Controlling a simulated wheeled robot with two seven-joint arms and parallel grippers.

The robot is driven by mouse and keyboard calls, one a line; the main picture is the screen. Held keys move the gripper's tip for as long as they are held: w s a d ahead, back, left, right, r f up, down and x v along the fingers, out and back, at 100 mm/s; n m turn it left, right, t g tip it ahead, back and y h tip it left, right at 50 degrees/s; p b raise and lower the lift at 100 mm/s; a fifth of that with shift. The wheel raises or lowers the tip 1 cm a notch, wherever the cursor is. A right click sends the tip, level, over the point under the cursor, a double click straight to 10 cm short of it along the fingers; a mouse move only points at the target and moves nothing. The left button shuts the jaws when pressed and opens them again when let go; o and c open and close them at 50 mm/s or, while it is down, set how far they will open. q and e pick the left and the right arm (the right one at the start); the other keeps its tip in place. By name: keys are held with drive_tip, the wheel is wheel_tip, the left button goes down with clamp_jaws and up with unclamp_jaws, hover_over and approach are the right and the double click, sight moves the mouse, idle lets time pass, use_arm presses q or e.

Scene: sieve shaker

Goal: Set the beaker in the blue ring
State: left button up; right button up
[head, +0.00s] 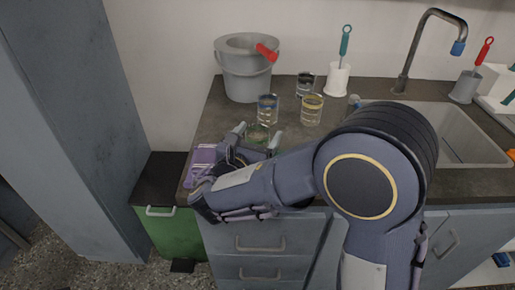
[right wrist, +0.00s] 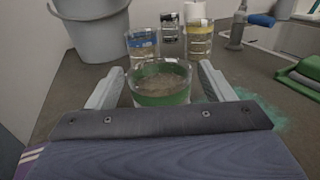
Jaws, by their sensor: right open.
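A clear glass beaker with a green band and murky contents (right wrist: 162,85) stands on the counter. It also shows in the head view (head: 257,132), partly behind my right gripper. My right gripper (right wrist: 162,76) is open, with one finger on each side of this beaker; I cannot tell whether they touch it. A glass with a blue band (head: 268,108) stands just behind it, also in the right wrist view (right wrist: 142,45). I see no separate blue ring lying on the counter. My left gripper is out of view.
Behind stand a yellow-banded glass (head: 312,110), a dark-banded glass (head: 305,85), a grey bucket (head: 245,80) and a white holder with a teal brush (head: 338,78). A purple item (head: 203,153) lies at the counter's left edge. The sink (head: 460,135) is at right.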

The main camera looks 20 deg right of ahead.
drive_tip(key=shift+x, duration=1.15)
drive_tip(key=c, duration=1.2)
drive_tip(key=shift+o, duration=0.2)
